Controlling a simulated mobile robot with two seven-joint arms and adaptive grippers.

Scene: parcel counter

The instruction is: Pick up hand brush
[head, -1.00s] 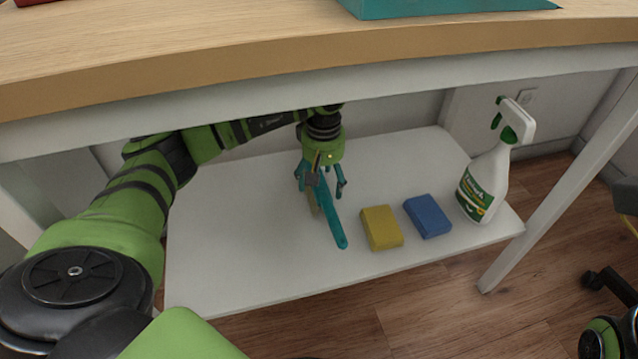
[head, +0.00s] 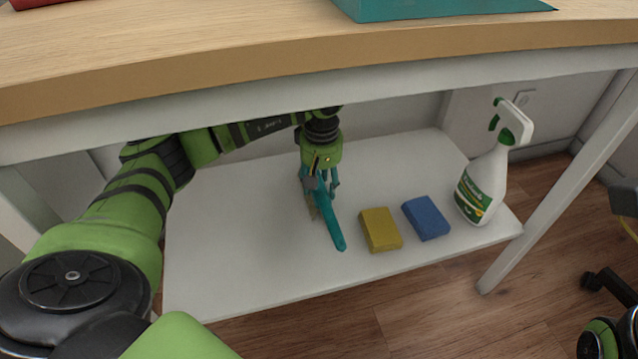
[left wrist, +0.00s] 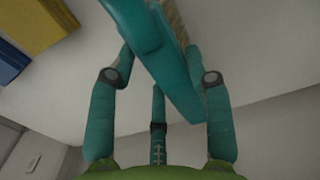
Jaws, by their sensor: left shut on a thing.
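The teal hand brush (head: 333,228) is on the white lower shelf (head: 240,255), its handle pointing to the shelf's front edge. Pale bristles show along its left side. My left gripper (head: 322,188) is over the brush from above and shut on it. In the left wrist view the brush (left wrist: 170,70) runs between the teal fingers of the left gripper (left wrist: 160,75), with tan bristles at the top. I cannot tell whether the brush still touches the shelf. My right gripper is not in view.
A yellow sponge (head: 381,230) and a blue sponge (head: 426,218) lie right of the brush. A white and green spray bottle (head: 485,185) stands at the shelf's right end. The wooden counter (head: 250,50) hangs over the shelf. The shelf's left part is clear.

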